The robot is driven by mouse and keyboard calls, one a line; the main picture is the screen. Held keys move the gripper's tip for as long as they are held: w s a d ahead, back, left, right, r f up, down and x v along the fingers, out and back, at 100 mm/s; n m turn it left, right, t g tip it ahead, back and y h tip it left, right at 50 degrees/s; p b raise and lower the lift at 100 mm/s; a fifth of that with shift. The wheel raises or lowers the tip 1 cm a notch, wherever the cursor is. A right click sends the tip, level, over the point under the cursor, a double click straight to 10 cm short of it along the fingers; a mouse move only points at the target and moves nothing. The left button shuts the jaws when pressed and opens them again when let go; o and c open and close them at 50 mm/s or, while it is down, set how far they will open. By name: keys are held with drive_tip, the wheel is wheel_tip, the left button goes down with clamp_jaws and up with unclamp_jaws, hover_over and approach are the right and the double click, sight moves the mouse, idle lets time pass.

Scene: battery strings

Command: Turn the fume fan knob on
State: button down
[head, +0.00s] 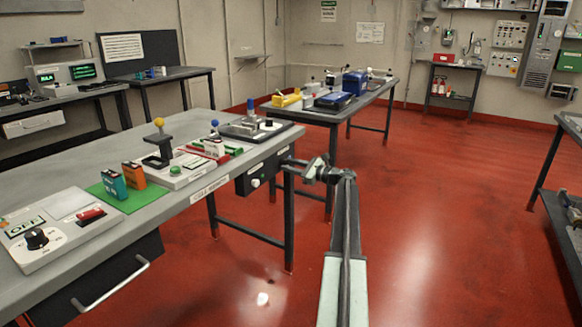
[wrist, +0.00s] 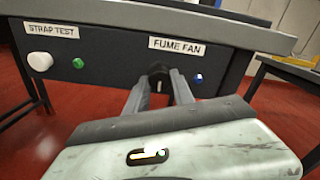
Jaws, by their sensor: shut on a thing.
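The black fume fan knob (wrist: 157,70) sits on the dark front panel (wrist: 115,72) under the FUME FAN label (wrist: 178,46). The two fingers of my gripper (wrist: 160,80) stand on either side of the knob and are shut on it. They hide its sides. A pale mark shows on the knob's lower front, but I cannot tell clearly which way it is turned. A blue lamp (wrist: 198,78) is right of the knob. In the head view my gripper (head: 290,167) is at the panel (head: 246,178) under the bench's right end, and the knob is hidden.
A STRAP TEST label (wrist: 53,30) stands over a white knob (wrist: 40,61) and a green button (wrist: 78,63), left of my gripper. The grey bench top (head: 178,205) overhangs the panel. Bench legs (head: 289,225) stand below. The red floor to the right is clear.

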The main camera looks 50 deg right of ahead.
drive_tip(key=n, duration=1.3)
drive_tip(key=shift+n, duration=0.4)
drive_tip(key=shift+a+n, duration=0.1)
drive_tip(key=shift+n, duration=1.7)
drive_tip(key=c, duration=1.1)
unclamp_jaws()
drive_tip(key=shift+s, duration=0.1)
